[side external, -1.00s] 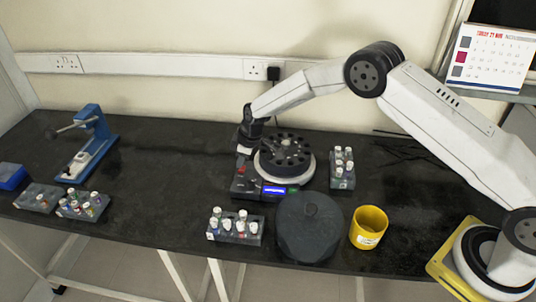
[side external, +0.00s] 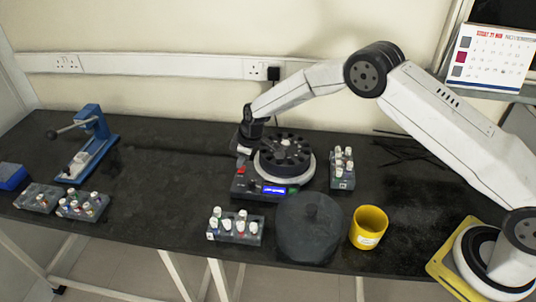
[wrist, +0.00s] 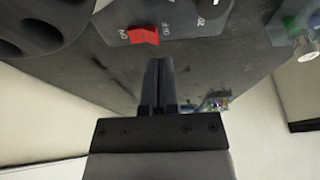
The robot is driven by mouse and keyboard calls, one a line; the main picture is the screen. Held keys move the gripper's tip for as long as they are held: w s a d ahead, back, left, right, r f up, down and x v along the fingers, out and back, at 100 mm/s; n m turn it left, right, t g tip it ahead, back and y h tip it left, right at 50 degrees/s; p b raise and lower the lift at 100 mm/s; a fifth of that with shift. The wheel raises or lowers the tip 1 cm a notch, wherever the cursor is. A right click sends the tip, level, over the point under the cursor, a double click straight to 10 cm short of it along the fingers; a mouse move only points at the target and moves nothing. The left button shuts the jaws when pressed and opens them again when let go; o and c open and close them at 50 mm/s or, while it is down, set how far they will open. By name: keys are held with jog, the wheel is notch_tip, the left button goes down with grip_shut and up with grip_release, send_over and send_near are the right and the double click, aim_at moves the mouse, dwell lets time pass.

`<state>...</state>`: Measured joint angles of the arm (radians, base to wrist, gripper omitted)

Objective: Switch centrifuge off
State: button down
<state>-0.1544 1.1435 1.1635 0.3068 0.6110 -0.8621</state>
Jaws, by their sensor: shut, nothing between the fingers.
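The centrifuge (side external: 246,188) stands mid-bench with its dark rotor (side external: 284,150) uncovered and its blue display (side external: 275,190) lit. In the wrist view its panel shows a red rocker switch (wrist: 143,35) between the words ON and OFF; I cannot tell which side is pressed. My gripper (wrist: 158,65) is shut and empty, its fingertips just below the switch in the wrist picture, with a visible gap between them. In the side view my wrist is at the back left of the centrifuge, and the fingertips are hard to make out.
A round dark lid (side external: 309,228) and a yellow cup (side external: 369,227) stand in front of the centrifuge. Tube racks stand at front left (side external: 235,229) and right (side external: 342,168). A blue press (side external: 97,140) stands farther left. The bench between press and centrifuge is clear.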

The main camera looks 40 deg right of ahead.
jog(key=shift+f, duration=1.3)
dwell(1.5)
jog(key=shift+r, duration=2.55)
jog(key=shift+s+d+r, duration=0.15)
jog(key=shift+r, duration=0.05)
jog(key=s+d+r+m, duration=0.3)
jog(key=s+d+r, duration=0.1)
jog(key=s, duration=0.6)
jog(key=s+d+r+m+h, duration=0.1)
jog(key=s+d+r+m, duration=0.2)
jog(key=s, duration=0.8)
jog(key=s+d+r+m+h, duration=0.1)
jog(key=s+d+r+m, duration=0.2)
jog(key=s, duration=0.8)
jog(key=shift+d+r, duration=0.85)
jog(key=shift+d, duration=0.25)
